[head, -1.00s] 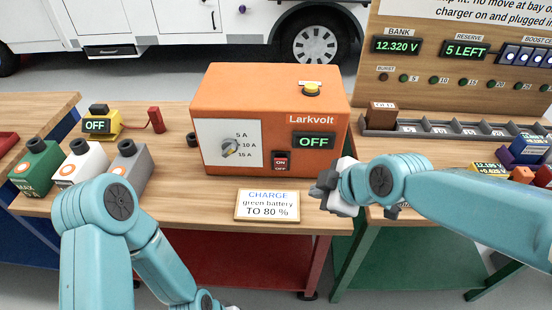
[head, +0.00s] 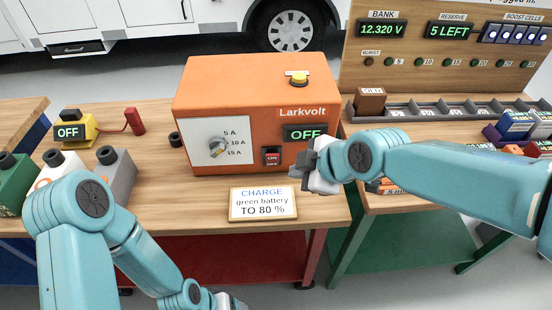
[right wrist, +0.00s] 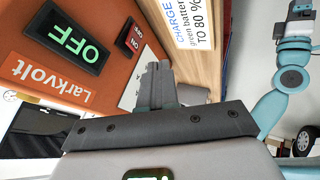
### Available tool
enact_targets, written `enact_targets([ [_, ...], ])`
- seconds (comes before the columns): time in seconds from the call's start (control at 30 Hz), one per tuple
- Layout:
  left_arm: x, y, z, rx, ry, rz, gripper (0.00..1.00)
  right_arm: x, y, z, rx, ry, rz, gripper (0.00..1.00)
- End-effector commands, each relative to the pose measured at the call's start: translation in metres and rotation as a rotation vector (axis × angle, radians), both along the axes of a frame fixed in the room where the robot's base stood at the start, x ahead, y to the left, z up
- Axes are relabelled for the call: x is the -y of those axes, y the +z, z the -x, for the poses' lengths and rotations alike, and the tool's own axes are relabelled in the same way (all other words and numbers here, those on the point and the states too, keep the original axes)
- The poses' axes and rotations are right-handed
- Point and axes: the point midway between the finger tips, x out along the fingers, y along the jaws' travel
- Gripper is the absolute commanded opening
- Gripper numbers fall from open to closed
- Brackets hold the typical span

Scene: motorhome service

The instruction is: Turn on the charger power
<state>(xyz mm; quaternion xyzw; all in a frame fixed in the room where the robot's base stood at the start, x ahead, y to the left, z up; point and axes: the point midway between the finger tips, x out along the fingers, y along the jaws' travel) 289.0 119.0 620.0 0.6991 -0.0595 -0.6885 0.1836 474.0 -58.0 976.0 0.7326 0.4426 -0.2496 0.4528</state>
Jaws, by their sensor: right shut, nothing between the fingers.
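The orange Larkvolt charger (head: 200,98) stands on the wooden bench, and its green display (head: 306,132) reads OFF. Its rocker switch (head: 272,157), marked ON and OFF, is low on the front face; it also shows in the right wrist view (right wrist: 130,38). A dial (head: 217,147) is left of it. My right gripper (head: 300,173) is shut and empty, just right of the switch and in front of the charger's lower right corner. Its closed fingers show in the right wrist view (right wrist: 158,72), apart from the switch. My left gripper (head: 232,303) is partly cut off at the bottom edge.
A sign (head: 263,203) reading "CHARGE green battery TO 80 %" lies before the charger. Green, white and grey batteries (head: 122,172) stand left, near a yellow device (head: 77,128) reading OFF. A slotted rack (head: 425,110) and a display board (head: 440,50) are at right.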

Motion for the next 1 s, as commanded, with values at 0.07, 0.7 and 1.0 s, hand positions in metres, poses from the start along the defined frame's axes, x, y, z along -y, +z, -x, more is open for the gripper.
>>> enact_targets([
  [0.07, 0.000, 0.000, 0.000, 0.000, 0.000, 0.000, 0.78, -0.005, -0.009, -0.005, -0.003, 0.002, 0.001, 0.00],
  [0.7, 0.000, 0.011, 0.000, 0.000, 0.000, 0.000, 0.78, -0.045, -0.066, -0.081, 0.001, 0.000, 0.000, 0.00],
  [1.0, 0.000, 0.012, 0.000, 0.000, 0.000, 0.000, 0.78, -0.045, -0.065, -0.088, 0.000, 0.001, 0.001, 0.00],
])
